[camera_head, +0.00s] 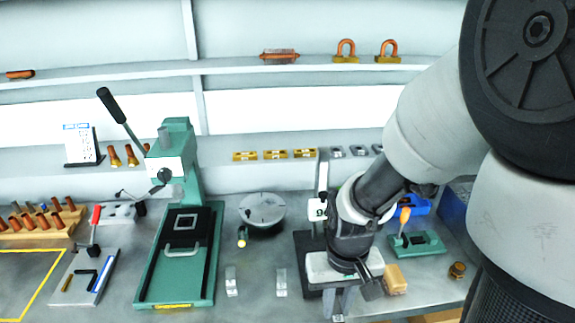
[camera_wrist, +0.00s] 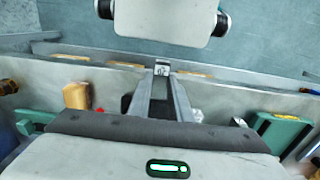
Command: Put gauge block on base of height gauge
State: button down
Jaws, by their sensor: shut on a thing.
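My gripper (camera_head: 340,306) points down near the bench's front edge, just right of the height gauge. In the wrist view its two grey fingers (camera_wrist: 161,74) are closed around a small silver block (camera_wrist: 161,66), the gauge block, at their tips. Whether the held block touches anything cannot be told.
A green press (camera_head: 180,150) stands at the left. Two small silver blocks (camera_head: 231,281) (camera_head: 281,283) stand between press and gauge. A tan block (camera_head: 395,279) lies close right of my gripper, with a green fixture (camera_head: 418,243) behind it. A round plate (camera_head: 262,208) lies behind the silver blocks.

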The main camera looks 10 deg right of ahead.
jog(key=w, duration=1.5)
jog(key=shift+w, duration=0.15)
jog(key=shift+w+f, duration=0.1)
jog(key=shift+f, duration=1.65)
jog(key=shift+f, duration=0.15)
jog(key=c, duration=2)
grip_release()
jog(key=o, duration=0.4)
